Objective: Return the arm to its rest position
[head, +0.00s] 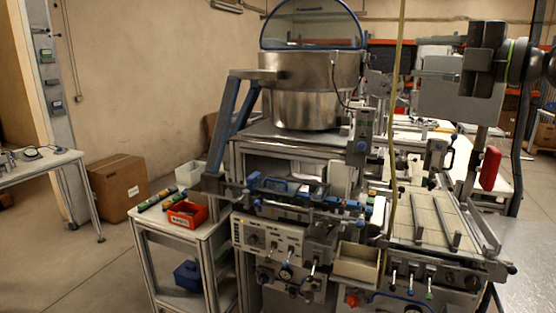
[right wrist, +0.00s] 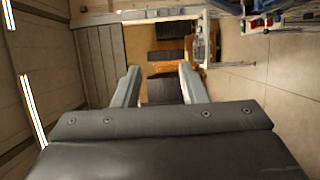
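My right gripper (head: 428,57) is raised at the upper right of the head view, its arm coming in from the right edge. Its fingers point left and are spread apart. In the right wrist view the two grey fingers (right wrist: 160,72) stand apart with a clear gap and nothing held between them. The right gripper hangs in the air, and I see no contact with the equipment. My left gripper is not in the head view. No tape reel can be made out clearly.
A machine with a steel bowl (head: 306,90) and blue-edged cover fills the middle. A red bin (head: 187,214) sits on the side cart at its left. A cardboard box (head: 118,186) stands on the floor. A light tray (head: 356,262) is at the machine's front.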

